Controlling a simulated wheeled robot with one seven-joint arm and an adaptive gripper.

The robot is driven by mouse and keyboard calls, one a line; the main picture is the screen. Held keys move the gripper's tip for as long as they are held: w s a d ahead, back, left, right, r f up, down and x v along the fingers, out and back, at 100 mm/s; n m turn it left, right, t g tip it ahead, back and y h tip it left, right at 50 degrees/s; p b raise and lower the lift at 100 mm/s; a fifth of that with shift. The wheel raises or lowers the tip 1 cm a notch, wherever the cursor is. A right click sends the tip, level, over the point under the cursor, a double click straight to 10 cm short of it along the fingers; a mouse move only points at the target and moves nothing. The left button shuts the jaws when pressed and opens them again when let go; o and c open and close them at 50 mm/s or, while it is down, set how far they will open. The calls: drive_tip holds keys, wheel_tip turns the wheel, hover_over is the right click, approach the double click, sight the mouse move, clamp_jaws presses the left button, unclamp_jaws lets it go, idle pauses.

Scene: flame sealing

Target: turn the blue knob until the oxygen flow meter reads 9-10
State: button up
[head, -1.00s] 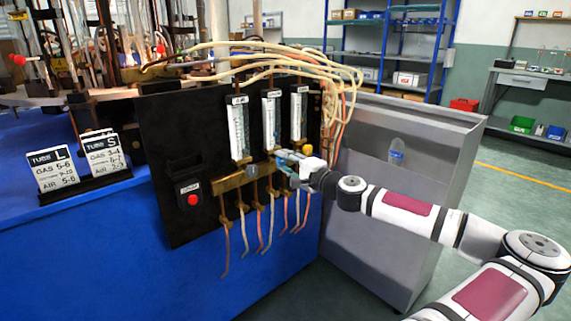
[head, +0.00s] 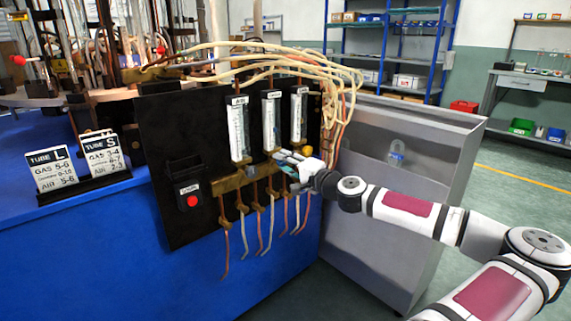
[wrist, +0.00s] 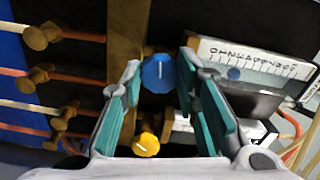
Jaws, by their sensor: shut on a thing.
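The blue knob (wrist: 158,74) sits between the teal fingertips of my gripper (wrist: 160,66) in the wrist view. The fingers are shut on it, one on each side; its white mark shows on its face. In the head view, my gripper (head: 286,163) is at the foot of the middle flow meter (head: 270,122) and hides the knob. A numbered flow meter scale (wrist: 255,58) lies right of the blue knob in the wrist view. A small blue dot shows near its low numbers, but I cannot read it exactly.
A yellow knob (wrist: 146,144) is close to my gripper. Two other flow meters, left (head: 238,132) and right (head: 299,118), stand on the black panel (head: 190,120). Copper fittings with hoses hang below. Reading cards (head: 50,170) stand on the blue bench. A red button (head: 193,200) is on the panel.

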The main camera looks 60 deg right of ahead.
drive_tip(key=o, duration=1.2)
drive_tip(key=shift+c, duration=0.2)
drive_tip(key=v, duration=1.2)
drive_tip(key=shift+f, duration=0.1)
